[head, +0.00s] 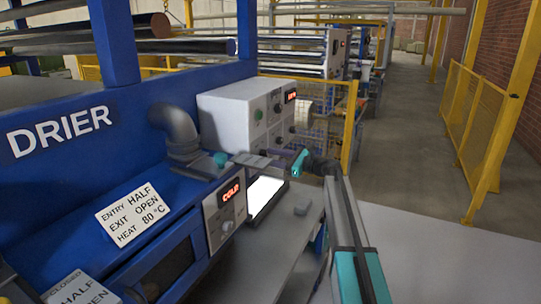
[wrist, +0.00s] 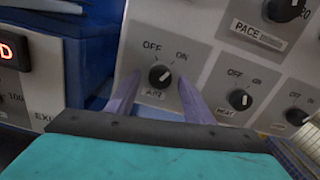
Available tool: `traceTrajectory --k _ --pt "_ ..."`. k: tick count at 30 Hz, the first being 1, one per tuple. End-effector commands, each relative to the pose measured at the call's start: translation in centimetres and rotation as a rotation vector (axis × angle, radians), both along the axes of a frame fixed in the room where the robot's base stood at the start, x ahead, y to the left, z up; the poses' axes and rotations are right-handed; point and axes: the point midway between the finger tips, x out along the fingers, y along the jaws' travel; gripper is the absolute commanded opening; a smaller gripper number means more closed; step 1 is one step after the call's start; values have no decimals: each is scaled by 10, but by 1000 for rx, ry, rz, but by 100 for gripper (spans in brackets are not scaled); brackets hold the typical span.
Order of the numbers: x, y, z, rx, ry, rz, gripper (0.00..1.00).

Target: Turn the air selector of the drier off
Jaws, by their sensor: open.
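The air selector (wrist: 160,76) is a round black knob labelled AIR on a pale panel, with OFF at its upper left and ON at its upper right. Its white mark appears to lean toward ON, though it is blurred. My gripper (wrist: 158,83) is open, with one finger at the left of the knob and the other at its right in the wrist view. Whether the fingers touch the knob cannot be told. In the head view the panel is on the white control box (head: 235,110) beside the blue drier (head: 60,170); my fingertips are hard to make out there.
The HEAT knob (wrist: 240,99) is close at the right, with another knob (wrist: 296,116) farther right. The PACE knob (wrist: 284,8) is above. A second panel with a red COLD display (head: 231,191) stands nearby. A placard (head: 133,215) reads ENTRY HALF, EXIT OPEN, HEAT 80 °C.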

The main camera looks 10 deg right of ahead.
Motion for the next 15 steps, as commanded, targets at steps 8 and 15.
traceTrajectory --k 8,15 --pt "2 3 -1 0 0 -1 48" --pt "2 2 0 0 0 -1 24"
